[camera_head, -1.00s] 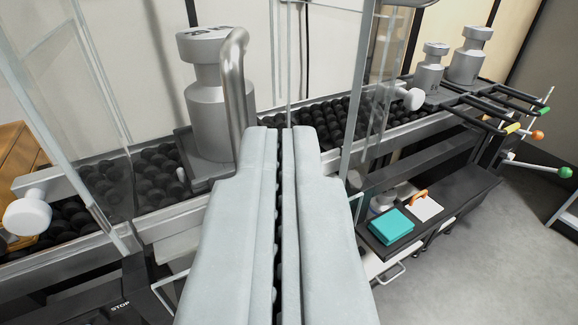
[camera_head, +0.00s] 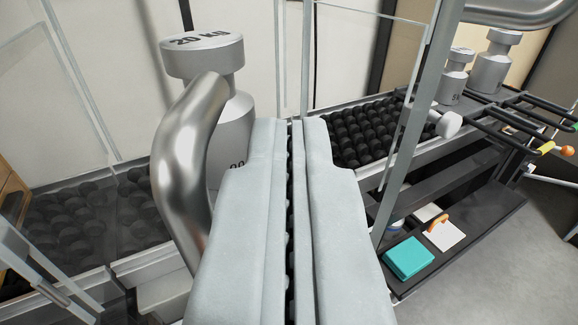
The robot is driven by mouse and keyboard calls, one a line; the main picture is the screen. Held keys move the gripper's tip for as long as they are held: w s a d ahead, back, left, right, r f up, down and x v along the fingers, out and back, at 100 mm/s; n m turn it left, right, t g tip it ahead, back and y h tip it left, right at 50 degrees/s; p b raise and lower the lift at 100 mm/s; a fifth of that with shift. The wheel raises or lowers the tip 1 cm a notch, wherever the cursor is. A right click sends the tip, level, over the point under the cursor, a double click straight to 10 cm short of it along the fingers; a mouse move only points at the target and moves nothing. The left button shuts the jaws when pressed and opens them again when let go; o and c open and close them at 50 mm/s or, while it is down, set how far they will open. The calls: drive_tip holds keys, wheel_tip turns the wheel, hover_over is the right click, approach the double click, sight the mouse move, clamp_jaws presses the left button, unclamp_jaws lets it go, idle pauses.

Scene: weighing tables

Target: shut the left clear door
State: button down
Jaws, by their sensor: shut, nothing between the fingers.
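The left clear door (camera_head: 45,268) shows only in part at the lower left, as a pale-framed pane; its white knob is out of view. My gripper (camera_head: 291,124) is shut and empty in the middle of the view, well to the right of that door. A curved metal tube (camera_head: 185,150) rises close by my gripper's left side; I cannot tell whether they touch. The right clear door (camera_head: 412,120) is a framed pane on the right with a white knob (camera_head: 448,124).
A grey 20 kg weight (camera_head: 203,58) stands behind the metal tube. Black rollers (camera_head: 358,138) run across the table behind my gripper. Smaller weights (camera_head: 494,68) stand at the far right. A teal block (camera_head: 408,257) lies on a low shelf. Another metal tube (camera_head: 520,10) crosses the top right.

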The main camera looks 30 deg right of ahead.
drive_tip(key=shift+w+d, duration=0.1)
drive_tip(key=x, duration=0.7)
drive_tip(key=shift+w, duration=0.3)
drive_tip(key=shift+a+x, duration=0.25)
drive_tip(key=shift+x, duration=0.9)
drive_tip(key=shift+w, duration=0.15)
